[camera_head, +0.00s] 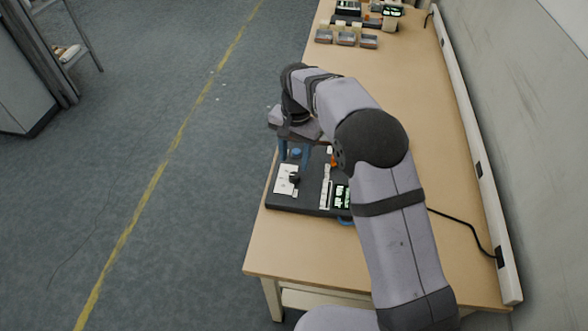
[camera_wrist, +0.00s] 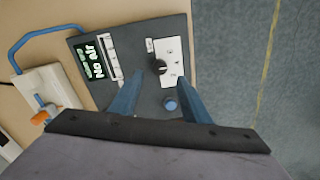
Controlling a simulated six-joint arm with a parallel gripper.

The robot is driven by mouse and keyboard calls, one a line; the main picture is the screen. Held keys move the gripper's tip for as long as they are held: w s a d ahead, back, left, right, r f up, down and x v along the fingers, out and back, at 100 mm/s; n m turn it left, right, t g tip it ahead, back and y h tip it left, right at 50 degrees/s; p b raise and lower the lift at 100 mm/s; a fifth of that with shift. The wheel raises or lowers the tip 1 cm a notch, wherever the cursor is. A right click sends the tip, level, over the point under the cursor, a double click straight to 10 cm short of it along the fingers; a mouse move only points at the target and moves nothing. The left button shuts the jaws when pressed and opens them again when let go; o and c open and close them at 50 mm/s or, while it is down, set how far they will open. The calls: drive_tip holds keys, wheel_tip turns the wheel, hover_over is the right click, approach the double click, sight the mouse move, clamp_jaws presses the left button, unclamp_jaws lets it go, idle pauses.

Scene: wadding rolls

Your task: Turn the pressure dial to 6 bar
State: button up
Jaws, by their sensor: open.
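A black dial (camera_wrist: 159,67) sits on a white marked plate on the dark control panel (camera_wrist: 150,30); the marks are too small to read. The dial also shows in the head view (camera_head: 293,179). A blue round knob (camera_wrist: 170,104) stands on the panel beside the plate. My gripper (camera_wrist: 160,84) is open, its two blue fingers pointing at the panel with the blue knob showing between them and the dial just beyond. In the head view my gripper (camera_head: 295,160) is over the far part of the panel. I cannot tell whether the fingers touch anything.
A green-lit display (camera_wrist: 88,58) reads "No air", next to a white scale strip (camera_wrist: 109,56). A blue tube (camera_wrist: 40,32) leads to a pale block with an orange-and-blue fitting (camera_wrist: 44,112). Small grey bins (camera_head: 346,39) stand far along the bench (camera_head: 420,110).

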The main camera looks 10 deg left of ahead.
sight(294, 175)
drive_tip(key=shift+f+p, duration=1.1)
drive_tip(key=shift+f, duration=2.45)
drive_tip(key=shift+c, duration=0.3)
drive_tip(key=c, duration=1)
